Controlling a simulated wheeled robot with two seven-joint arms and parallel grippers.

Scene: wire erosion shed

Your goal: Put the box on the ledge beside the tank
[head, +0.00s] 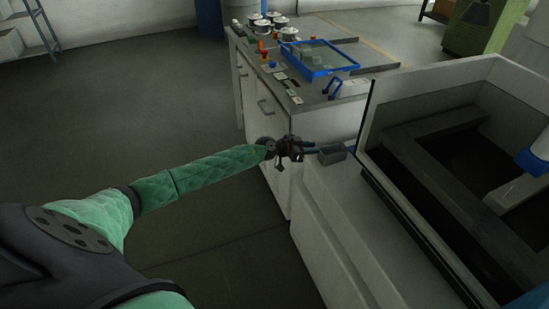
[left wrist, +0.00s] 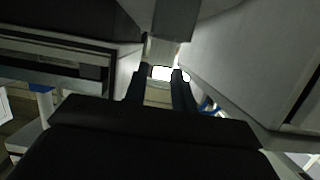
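The box (head: 332,154) is small, grey and open-topped. In the head view it is at the far end of the pale ledge (head: 345,205), close beside the tank's (head: 372,105) corner. My left gripper (head: 312,149) comes in from the left with its fingertips at the box's left end. In the left wrist view its two dark fingers (left wrist: 162,75) stand apart with a bright gap between them. Pale grey shapes lie just past the tips; which is the box is unclear. Contact under the box cannot be made out. My right gripper is not in view.
A grey workbench (head: 305,75) with a blue-framed tray (head: 319,59), several pots and small coloured parts stands behind the ledge. The tank wall rises at the right. The floor (head: 110,110) at left is clear.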

